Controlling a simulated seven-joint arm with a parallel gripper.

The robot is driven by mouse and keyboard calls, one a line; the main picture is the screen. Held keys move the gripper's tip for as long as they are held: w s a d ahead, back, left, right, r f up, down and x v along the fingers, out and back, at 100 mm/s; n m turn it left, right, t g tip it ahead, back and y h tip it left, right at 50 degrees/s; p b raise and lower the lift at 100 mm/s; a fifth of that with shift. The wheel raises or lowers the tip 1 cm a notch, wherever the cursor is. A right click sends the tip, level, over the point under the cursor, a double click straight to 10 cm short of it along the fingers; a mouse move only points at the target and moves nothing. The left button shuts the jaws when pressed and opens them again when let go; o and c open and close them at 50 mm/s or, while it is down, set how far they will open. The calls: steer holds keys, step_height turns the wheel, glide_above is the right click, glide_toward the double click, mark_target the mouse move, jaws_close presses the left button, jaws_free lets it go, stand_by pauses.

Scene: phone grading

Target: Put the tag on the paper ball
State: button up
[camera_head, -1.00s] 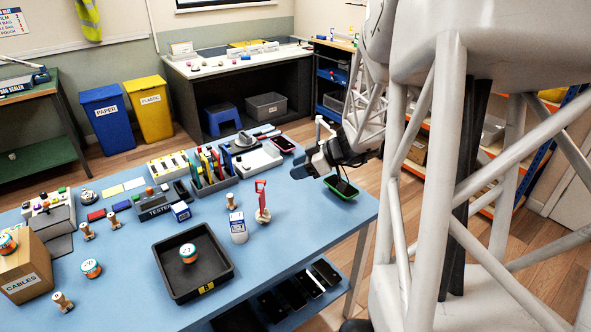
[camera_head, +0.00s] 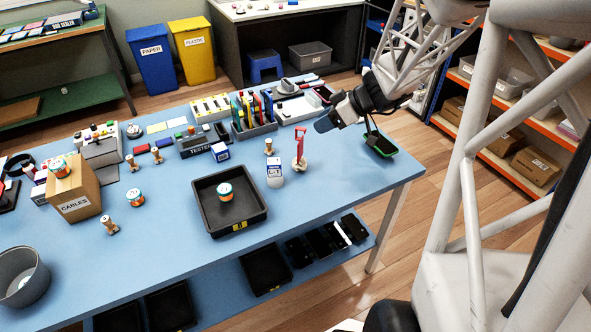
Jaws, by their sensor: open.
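I cannot make out a tag or a paper ball for certain in the head view. My gripper (camera_head: 326,123) is above the right part of the blue table (camera_head: 320,205), pointing left, open with nothing visible between its fingers.
A cardboard CABLES box (camera_head: 75,198) and a grey bin (camera_head: 22,277) are at left. The table's front middle is clear.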

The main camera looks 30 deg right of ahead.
steer(key=s+a+r+m+g+h, duration=0.1)
steer(key=s+a+r+m+h, duration=0.3)
steer(key=s+a, duration=0.6)
steer(key=s+a+r+m+g+h, duration=0.2)
steer(key=s+a+r+m+h, duration=0.2)
steer(key=s+a, duration=0.6)
steer(key=shift+s+r+g, duration=0.2)
steer(key=shift+s+g, duration=0.1)
steer(key=shift+s, duration=0.4)
steer(key=shift+a, duration=0.1)
